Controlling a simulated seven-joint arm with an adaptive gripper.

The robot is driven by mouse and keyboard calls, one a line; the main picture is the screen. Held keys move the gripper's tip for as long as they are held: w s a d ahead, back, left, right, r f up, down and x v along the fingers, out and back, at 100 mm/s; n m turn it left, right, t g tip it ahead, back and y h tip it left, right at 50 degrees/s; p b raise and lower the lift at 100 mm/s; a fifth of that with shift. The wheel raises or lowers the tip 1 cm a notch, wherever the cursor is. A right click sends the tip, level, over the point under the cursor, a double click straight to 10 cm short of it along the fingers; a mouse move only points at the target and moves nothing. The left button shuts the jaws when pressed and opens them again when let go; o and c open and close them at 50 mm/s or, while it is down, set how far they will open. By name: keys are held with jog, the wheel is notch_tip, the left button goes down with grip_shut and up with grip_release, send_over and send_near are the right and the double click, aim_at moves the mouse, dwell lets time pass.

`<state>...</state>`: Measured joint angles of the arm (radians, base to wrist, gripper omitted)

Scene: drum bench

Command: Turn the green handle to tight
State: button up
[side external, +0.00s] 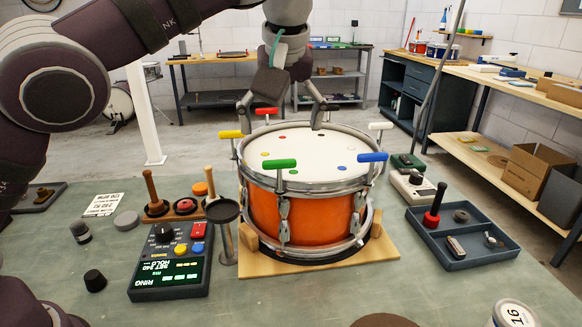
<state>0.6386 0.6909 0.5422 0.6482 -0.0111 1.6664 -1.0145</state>
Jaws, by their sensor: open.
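An orange snare drum (303,215) with a white head sits on a wooden base on the bench. The green handle (279,163) is a T-shaped key on the drum's near rim, left of the middle. Other T-handles stand around the rim: yellow (231,134), red (264,111), white (381,126) and blue (373,157). Small coloured dots on the head lie near the handles. My gripper (286,120) is open above the far part of the drum, with its fingers spread. It is beyond the green handle and apart from it. No tight marking is readable.
A black meter (171,266) with a lit display and a round stand (222,211) are left of the drum. Wooden-handled tools stand behind them. A dark tray (462,242) with small parts lies at right. The bench in front of the drum is mostly clear.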

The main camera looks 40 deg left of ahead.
aim_at(279, 161)
jog(key=x, duration=0.8)
jog(key=shift+f, duration=0.1)
jog(key=c, duration=1.2)
jog(key=shift+o, duration=0.2)
jog(key=shift+m, duration=0.4)
